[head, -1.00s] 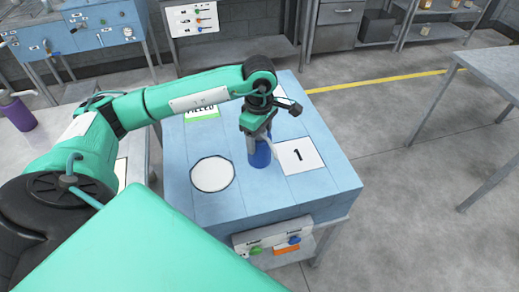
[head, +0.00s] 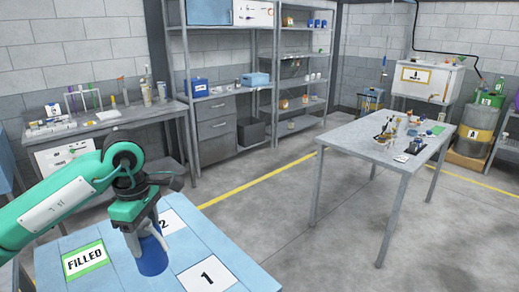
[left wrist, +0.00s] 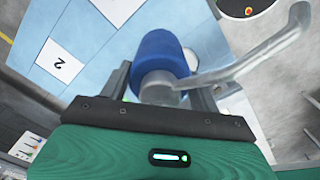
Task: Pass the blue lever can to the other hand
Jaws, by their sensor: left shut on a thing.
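The blue lever can (head: 152,257) is at the lower left of the head view, over the light-blue bench between the FILLED card and card 1. My left gripper (head: 135,236) comes down on it from above and is shut on it. In the left wrist view the blue can (left wrist: 160,52) sits between the fingers, with its grey neck and long lever (left wrist: 258,58) reaching to the right. Whether the can's base touches the bench is hard to tell. My right gripper is not in view.
The light-blue bench (head: 228,250) carries a FILLED card (head: 85,261), card 1 (head: 208,276) and card 2 (head: 168,222). A grey table (head: 350,140) with small items stands at the right. Shelves (head: 300,80) and a side bench (head: 110,118) line the back. Open floor lies between.

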